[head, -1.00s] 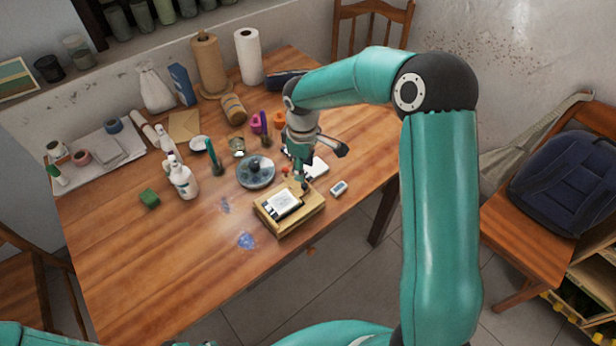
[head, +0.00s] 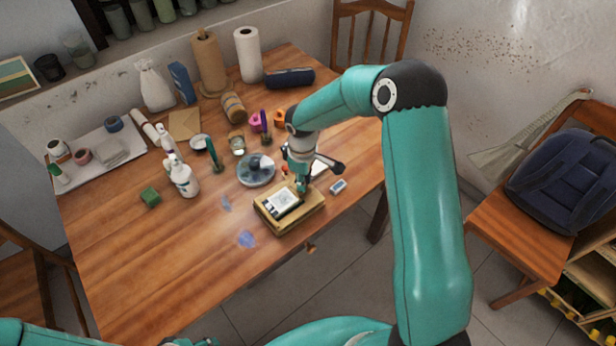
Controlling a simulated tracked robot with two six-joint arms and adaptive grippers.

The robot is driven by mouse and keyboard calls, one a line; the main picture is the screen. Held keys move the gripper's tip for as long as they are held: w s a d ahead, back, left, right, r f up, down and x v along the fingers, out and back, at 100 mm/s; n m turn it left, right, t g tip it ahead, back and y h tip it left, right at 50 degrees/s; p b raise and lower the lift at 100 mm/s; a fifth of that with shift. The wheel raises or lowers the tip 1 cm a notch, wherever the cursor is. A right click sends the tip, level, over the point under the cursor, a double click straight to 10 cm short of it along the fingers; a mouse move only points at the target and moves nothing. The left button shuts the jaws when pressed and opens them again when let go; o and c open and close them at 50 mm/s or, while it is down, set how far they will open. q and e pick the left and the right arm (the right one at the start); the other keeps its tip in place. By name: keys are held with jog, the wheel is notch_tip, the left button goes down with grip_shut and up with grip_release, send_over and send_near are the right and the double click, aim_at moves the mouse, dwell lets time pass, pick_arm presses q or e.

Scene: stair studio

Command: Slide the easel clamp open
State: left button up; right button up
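The easel is a small wooden block-like stand (head: 292,227) near the table's front right edge. It holds a white card with a dark print (head: 283,203) on its sloping top. My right gripper (head: 303,188) points down at the easel's back right part, beside the card, with its tips at or just above the wood. The clamp is hidden by the fingers or too small to make out. Whether the fingers are apart or closed on it cannot be told. Of my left arm, only teal slivers show along the bottom left edge; its fingers cannot be made out.
A grey round palette or lidded dish (head: 256,176) stands behind the easel. A small blue-white eraser-like block (head: 338,186) lies to its right. The table's front left is clear.

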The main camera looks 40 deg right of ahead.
grip_shut()
jog(key=shift+w+d+b, duration=0.15)
jog(key=shift+d+b, duration=0.25)
jog(key=shift+d, duration=0.35)
jog(key=shift+d+r, duration=0.1)
jog(key=shift+d, duration=0.15)
jog(key=o, duration=0.7)
grip_release()
jog(key=shift+d, duration=0.1)
jog(key=r, duration=1.1)
jog(key=shift+a+r, duration=0.25)
jog(key=shift+r, duration=0.15)
